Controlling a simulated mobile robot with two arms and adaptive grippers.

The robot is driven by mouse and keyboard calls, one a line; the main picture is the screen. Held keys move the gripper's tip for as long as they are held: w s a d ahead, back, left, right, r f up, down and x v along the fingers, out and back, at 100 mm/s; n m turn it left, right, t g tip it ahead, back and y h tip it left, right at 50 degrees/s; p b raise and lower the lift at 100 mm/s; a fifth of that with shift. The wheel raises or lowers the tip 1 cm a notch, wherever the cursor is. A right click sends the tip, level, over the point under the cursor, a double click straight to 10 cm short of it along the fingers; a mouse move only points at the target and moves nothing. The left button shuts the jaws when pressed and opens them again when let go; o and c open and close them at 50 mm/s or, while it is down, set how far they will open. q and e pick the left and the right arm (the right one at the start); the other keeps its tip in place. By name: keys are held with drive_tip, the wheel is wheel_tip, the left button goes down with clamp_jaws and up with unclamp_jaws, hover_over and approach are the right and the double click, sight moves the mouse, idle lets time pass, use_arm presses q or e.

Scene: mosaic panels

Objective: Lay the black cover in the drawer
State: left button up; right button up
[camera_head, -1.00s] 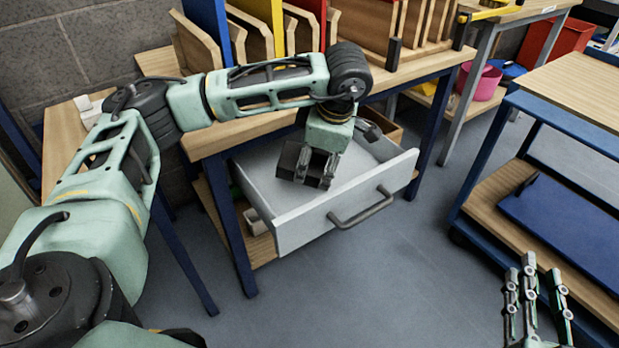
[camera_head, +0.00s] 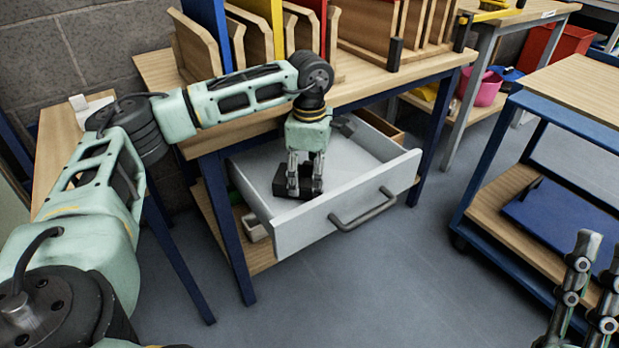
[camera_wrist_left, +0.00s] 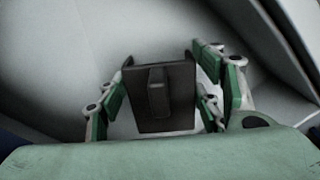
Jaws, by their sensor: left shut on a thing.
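The black cover (camera_head: 282,182) is a small dark piece low inside the open grey drawer (camera_head: 300,232), near its front wall. In the left wrist view the cover (camera_wrist_left: 175,112) shows a raised block on its face. My left gripper (camera_head: 305,182) points down into the drawer and is shut on the cover, with fingers on both sides of it. I cannot tell whether the cover touches the drawer floor. My right gripper (camera_head: 588,285) is at the lower right, empty, its fingers apart, well away from the drawer.
The drawer hangs under a wooden bench (camera_head: 350,88) with blue legs, with panels standing in a rack on top. A blue-framed trolley (camera_head: 490,150) with a blue board (camera_head: 570,220) stands at the right. The floor in front of the drawer is clear.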

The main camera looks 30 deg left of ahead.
use_arm(q)
drive_tip(key=shift+f, duration=0.1)
drive_tip(key=o, duration=1.1)
drive_tip(key=shift+o, duration=0.2)
